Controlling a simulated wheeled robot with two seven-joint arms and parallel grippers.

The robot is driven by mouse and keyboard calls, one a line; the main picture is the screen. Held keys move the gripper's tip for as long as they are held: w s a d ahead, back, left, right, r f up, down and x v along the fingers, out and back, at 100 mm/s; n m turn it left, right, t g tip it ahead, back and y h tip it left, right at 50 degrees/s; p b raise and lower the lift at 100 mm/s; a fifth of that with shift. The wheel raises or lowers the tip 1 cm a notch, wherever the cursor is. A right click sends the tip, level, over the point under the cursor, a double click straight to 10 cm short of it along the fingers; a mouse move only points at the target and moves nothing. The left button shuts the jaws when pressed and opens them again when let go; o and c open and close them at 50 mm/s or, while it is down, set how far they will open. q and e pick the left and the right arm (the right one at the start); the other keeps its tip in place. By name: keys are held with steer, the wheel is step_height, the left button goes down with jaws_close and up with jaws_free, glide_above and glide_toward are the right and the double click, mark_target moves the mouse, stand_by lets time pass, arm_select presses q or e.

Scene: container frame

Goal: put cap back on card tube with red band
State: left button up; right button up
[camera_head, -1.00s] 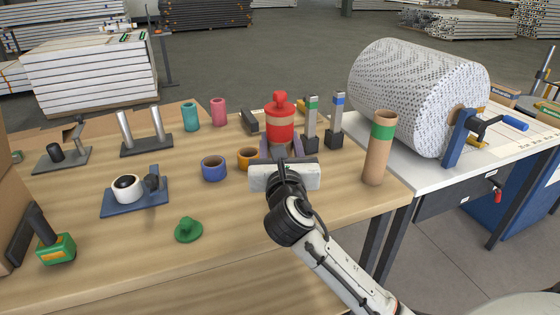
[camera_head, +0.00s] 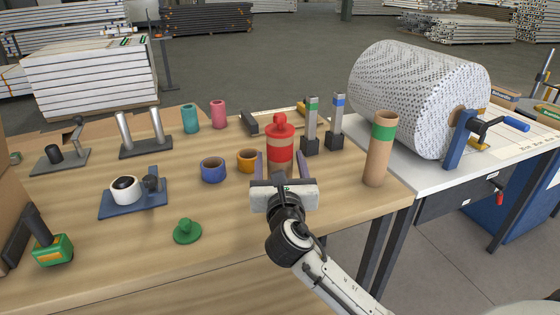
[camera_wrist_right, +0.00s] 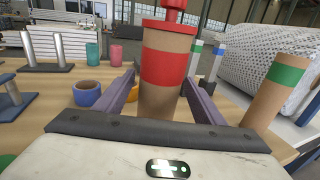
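The card tube with the red band (camera_head: 281,155) stands upright on the table in the head view. The red cap (camera_head: 280,129), with a round knob, sits on its top end. Both also show in the right wrist view, tube (camera_wrist_right: 163,98) and cap (camera_wrist_right: 172,24). My right gripper (camera_head: 281,157) has its fingers spread on either side of the tube, with gaps between the fingers and the tube. The tube's foot is hidden behind the gripper. My left gripper is in neither view.
A green-banded tube (camera_head: 379,160) stands open at the right; a green cap (camera_head: 187,232) lies in front. Blue (camera_head: 213,170) and orange (camera_head: 247,161) rings are left of the gripper. Two metal posts (camera_head: 310,125) stand behind right. The front middle tabletop is clear.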

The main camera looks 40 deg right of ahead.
steer(key=shift+r, duration=0.1)
steer(key=v, duration=1.2)
